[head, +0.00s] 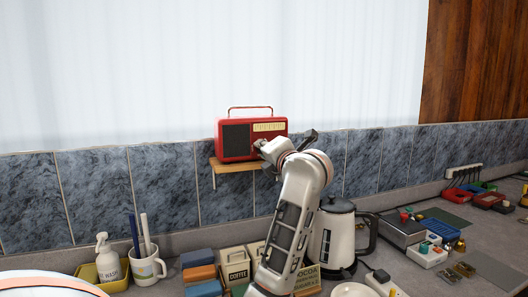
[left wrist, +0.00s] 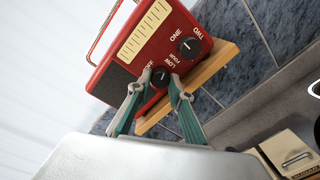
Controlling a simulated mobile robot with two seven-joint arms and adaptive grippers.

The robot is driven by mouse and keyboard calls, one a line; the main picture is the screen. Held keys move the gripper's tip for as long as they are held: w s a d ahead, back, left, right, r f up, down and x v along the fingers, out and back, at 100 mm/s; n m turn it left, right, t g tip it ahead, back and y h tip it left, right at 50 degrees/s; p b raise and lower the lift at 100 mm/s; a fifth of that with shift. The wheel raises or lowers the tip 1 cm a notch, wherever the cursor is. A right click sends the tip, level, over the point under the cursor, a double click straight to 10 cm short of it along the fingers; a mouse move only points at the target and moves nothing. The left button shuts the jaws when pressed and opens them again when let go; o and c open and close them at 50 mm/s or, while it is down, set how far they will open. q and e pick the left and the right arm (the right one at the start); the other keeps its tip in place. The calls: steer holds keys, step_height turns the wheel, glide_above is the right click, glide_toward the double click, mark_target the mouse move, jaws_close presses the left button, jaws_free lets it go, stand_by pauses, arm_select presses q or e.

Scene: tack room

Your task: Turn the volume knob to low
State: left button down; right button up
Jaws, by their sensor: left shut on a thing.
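A red radio (head: 234,140) with a handle and a pale dial stands on a small wooden shelf (head: 233,166) against the tiled wall. In the left wrist view the radio (left wrist: 122,62) shows two dark knobs. The volume knob (left wrist: 160,75), with OFF and LOW printed around it, sits between my left gripper's fingertips (left wrist: 161,84). The gripper is shut on this knob. The knob's pointer is too small to read surely. The other knob (left wrist: 188,47) has ONE and TWO beside it. In the head view my left wrist hides both knobs. My right gripper is not in view.
Below my arm the counter holds a kettle (head: 336,240), canisters (head: 235,265), a mug with pens (head: 146,268) and a spray bottle (head: 107,256). Small boxes and trays (head: 405,228) stand at the right. The wall beside the shelf is clear.

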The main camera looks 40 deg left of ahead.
arm_select(q)
steer(key=shift+r+m, duration=0.15)
steer(key=shift+m, duration=1.65)
steer(key=c, duration=1.8)
jaws_free()
steer(key=v, duration=1.2)
